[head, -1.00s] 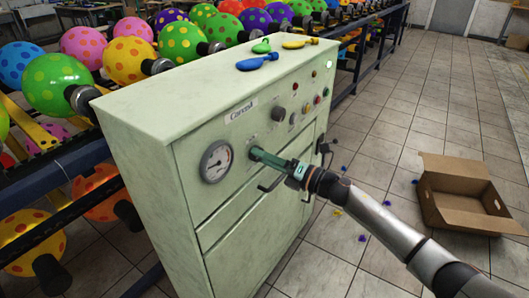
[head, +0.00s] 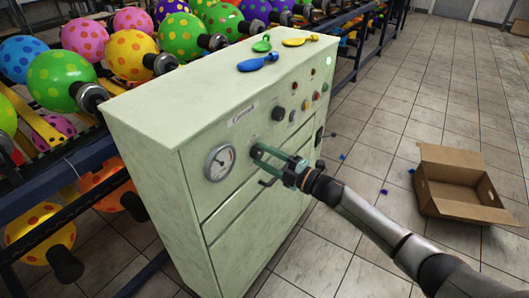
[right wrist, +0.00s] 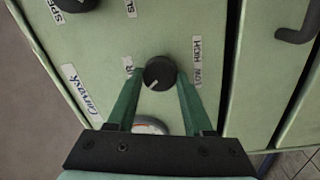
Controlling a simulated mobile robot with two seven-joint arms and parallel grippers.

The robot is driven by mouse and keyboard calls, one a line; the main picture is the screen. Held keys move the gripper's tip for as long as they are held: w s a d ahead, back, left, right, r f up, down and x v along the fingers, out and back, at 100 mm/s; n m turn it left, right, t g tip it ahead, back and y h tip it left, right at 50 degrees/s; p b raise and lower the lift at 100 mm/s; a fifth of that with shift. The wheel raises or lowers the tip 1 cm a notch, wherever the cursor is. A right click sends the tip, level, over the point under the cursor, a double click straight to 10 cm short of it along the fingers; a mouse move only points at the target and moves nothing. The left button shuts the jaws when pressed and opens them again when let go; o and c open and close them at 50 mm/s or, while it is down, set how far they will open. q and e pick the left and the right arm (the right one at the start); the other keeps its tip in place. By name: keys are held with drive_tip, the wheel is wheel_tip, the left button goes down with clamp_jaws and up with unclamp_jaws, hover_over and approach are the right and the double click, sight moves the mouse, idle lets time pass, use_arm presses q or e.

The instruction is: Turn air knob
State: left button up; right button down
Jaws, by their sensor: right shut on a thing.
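The air knob (right wrist: 160,73) is a round black dial with a white pointer line on the pale green machine front. In the head view it (head: 253,142) is a dark spot, partly hidden by a fingertip. My right gripper (head: 258,151) reaches the panel from the right. In the right wrist view its two green fingers (right wrist: 159,84) are on either side of the knob, shut on it. A printed label by the knob is partly hidden by a finger. My left gripper is not in view.
A pressure gauge (head: 219,163) is left of the knob. Another black knob (head: 279,114) and coloured buttons are up to the right. Flat balloons lie on the machine top (head: 190,90). An open cardboard box (head: 455,207) is on the floor. Racks of inflated balloons stand behind.

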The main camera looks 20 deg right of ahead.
drive_tip(key=shift+m, duration=0.6)
drive_tip(key=shift+c, duration=1.5)
unclamp_jaws()
drive_tip(key=r+v, duration=0.1)
drive_tip(key=v, duration=1.1)
drive_tip(key=shift+s+f+p, duration=0.3)
drive_tip(key=shift+f, duration=0.2)
